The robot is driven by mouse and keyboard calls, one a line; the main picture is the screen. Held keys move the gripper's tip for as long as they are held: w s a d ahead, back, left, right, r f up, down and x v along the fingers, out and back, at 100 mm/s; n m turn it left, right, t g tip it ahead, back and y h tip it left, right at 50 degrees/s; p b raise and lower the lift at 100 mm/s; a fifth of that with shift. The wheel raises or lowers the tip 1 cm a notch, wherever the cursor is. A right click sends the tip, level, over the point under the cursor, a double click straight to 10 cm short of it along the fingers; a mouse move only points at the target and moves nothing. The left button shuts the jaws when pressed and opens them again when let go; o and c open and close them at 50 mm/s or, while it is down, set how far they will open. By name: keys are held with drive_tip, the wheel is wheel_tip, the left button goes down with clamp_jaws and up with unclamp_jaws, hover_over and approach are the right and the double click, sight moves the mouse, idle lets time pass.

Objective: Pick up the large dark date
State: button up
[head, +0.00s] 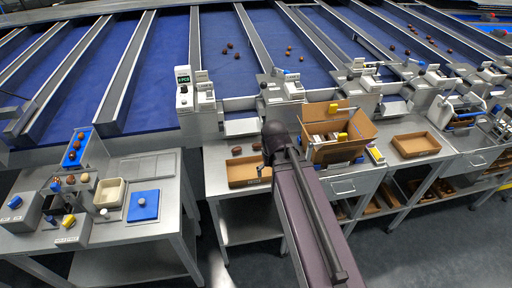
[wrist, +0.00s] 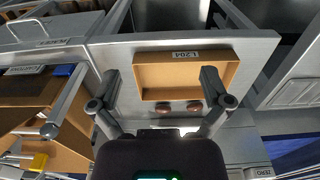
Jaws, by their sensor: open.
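Two dark reddish-brown dates lie side by side on the steel bench: one (head: 236,150) and another (head: 257,146) in the head view, just behind a cardboard tray. The wrist view shows them as the left date (wrist: 165,107) and the right date (wrist: 193,107). I cannot tell clearly which is larger. My gripper (wrist: 161,75) is open and empty, its two fingers spread wide. Both dates appear between the fingers in the picture, below them and untouched. In the head view my gripper (head: 275,138) is right of the dates, partly hidden by my arm.
The shallow cardboard tray (wrist: 185,55), labelled L-204, is empty beside the dates. A taller open carton (head: 359,130) stands close to the right of my arm. A left bench (head: 120,235) holds round samples and a blue pad. Blue sorting lanes (head: 165,60) lie behind.

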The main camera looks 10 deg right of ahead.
sight(257, 145)
drive_tip(key=w+t+b, duration=0.2)
drive_tip(key=w+t, duration=0.2)
drive_tip(key=w, duration=1.8)
drive_tip(key=shift+d+f, duration=0.25)
drive_tip(key=shift+f, duration=0.05)
drive_tip(key=b+x, duration=0.8)
drive_tip(key=shift+w+f, duration=0.1)
drive_tip(key=shift+f, duration=0.2)
drive_tip(key=shift+b+x, duration=2.4)
drive_tip(key=shift+x, duration=0.2)
drive_tip(key=c, duration=0.6)
